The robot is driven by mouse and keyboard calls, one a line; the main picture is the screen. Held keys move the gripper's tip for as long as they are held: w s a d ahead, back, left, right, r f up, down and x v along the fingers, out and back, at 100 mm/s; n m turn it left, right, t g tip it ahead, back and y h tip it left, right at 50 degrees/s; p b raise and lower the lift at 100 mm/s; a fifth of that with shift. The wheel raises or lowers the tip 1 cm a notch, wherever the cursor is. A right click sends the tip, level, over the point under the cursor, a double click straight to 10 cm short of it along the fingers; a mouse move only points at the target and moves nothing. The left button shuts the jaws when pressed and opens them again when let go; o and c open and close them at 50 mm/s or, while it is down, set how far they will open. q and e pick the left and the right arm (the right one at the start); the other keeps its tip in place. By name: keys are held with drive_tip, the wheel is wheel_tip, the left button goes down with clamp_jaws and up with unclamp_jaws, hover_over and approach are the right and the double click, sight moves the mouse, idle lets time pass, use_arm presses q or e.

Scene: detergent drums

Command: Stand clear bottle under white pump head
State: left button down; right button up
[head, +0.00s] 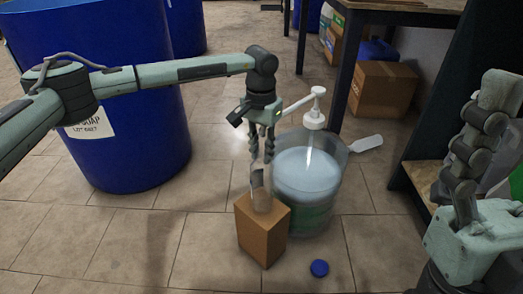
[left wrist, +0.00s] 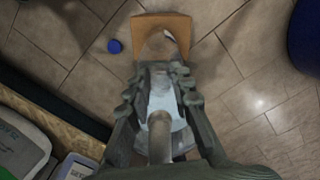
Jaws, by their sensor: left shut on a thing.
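My left gripper (head: 262,155) points down and is shut on the neck of the clear bottle (head: 262,196). The bottle is upright at the top of a small cardboard box (head: 261,232); I cannot tell whether its base bears on it. The white pump head (head: 316,112) rises from a translucent tub (head: 310,212) of pale liquid, right of the box. Its spout (head: 298,104) reaches left towards my gripper, which hides its relation to the bottle mouth. In the left wrist view, the bottle (left wrist: 160,45) shows beyond my fingers (left wrist: 160,84), over the box (left wrist: 182,25).
A blue cap (head: 319,268) lies on the tiled floor in front of the tub. A big blue drum (head: 120,130) stands at left. A white scoop-like item (head: 367,143) is beside the tub. A dark table (head: 352,60) and cardboard box (head: 382,90) stand behind. My right arm is at right.

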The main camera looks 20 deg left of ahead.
use_arm(q)
drive_tip(key=shift+f+b, duration=0.35)
drive_tip(key=shift+f, duration=0.15)
idle(0.4)
drive_tip(key=c, duration=1.6)
unclamp_jaws()
drive_tip(key=o, duration=0.6)
